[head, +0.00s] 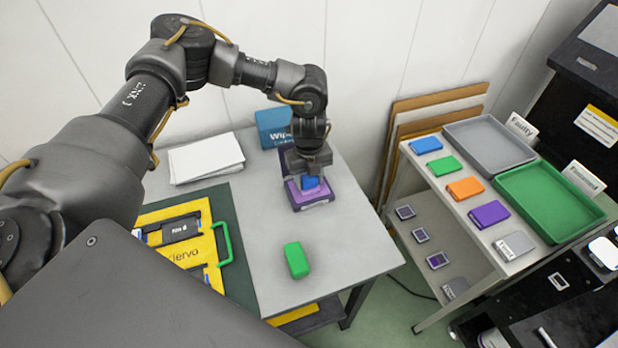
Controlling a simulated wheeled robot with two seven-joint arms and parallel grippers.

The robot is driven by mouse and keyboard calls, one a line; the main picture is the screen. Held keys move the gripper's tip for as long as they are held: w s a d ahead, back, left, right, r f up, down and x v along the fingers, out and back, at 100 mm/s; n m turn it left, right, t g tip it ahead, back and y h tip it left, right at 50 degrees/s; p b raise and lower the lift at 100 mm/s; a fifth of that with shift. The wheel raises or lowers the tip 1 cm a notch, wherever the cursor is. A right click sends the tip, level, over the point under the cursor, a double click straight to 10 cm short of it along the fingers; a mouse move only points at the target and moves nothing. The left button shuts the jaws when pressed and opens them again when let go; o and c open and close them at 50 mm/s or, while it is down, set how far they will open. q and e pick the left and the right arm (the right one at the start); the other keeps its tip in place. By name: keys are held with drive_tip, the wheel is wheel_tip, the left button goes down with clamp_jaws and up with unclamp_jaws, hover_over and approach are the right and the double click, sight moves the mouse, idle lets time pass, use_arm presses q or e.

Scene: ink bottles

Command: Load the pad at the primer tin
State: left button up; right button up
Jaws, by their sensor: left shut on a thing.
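My left gripper (309,173) points down near the back right of the grey table. It is shut on a small blue block (311,184). The blue block is right over a purple box-like thing with a pale top edge (312,200), which may be the primer tin. I cannot tell whether the block touches it or is just above it. The gripper hides part of the purple thing. A green block (296,260) lies alone on the table, nearer the front. My right gripper is not in view.
A blue wipes box (272,128) and white sheets (206,158) are at the back. A yellow case (207,247) lies on a dark green mat at left. The right-hand cart holds several coloured blocks, a grey tray (489,145) and a green tray (550,202). The table's right front is clear.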

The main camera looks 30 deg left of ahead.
sight(308, 179)
use_arm(q)
drive_tip(key=shift+r+p, duration=3)
drive_tip(key=shift+r, duration=0.5)
drive_tip(key=shift+n, duration=1)
drive_tip(key=shift+s+d+n, duration=0.1)
drive_tip(key=shift+s+n, duration=0.25)
drive_tip(key=shift+n, duration=0.45)
drive_tip(key=s+d+r+n+b, duration=0.3)
drive_tip(key=s+r+n, duration=0.4)
drive_tip(key=n, duration=0.5)
drive_tip(key=shift+b, duration=0.35)
